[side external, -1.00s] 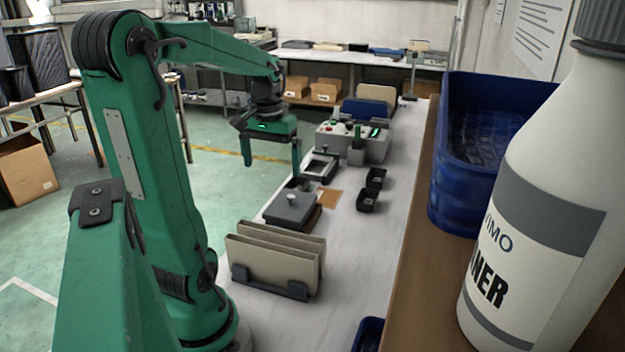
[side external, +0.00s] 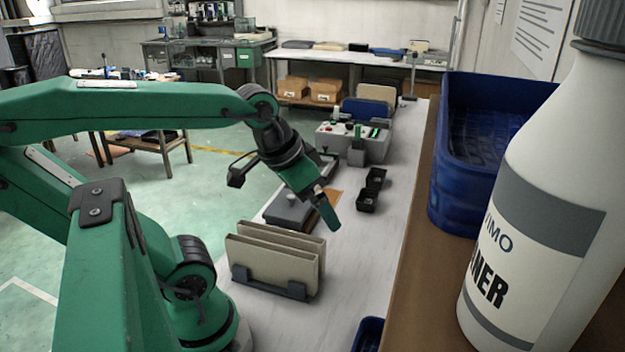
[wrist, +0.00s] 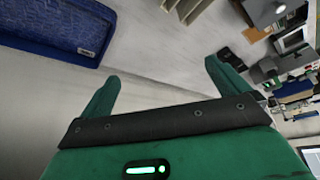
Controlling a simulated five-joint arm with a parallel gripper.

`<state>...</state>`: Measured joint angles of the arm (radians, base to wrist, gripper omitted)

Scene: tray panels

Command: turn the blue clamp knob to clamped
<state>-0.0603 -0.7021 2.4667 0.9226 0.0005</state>
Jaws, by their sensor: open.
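I cannot make out a blue clamp knob in either view. My gripper (side external: 326,208) is tilted down to the right above the white bench, beside a grey flat-topped box (side external: 283,212) that it partly covers. In the wrist view its two green fingers (wrist: 163,82) are spread apart with nothing between them. A grey control box (side external: 372,147) with small coloured buttons and a green light stands farther back on the bench.
Beige panels (side external: 270,262) stand in a dark rack at the near left of the bench. Small black trays (side external: 367,201) lie right of my gripper. A blue bin (side external: 480,150) and a white bottle (side external: 540,200) stand on the shelf at right.

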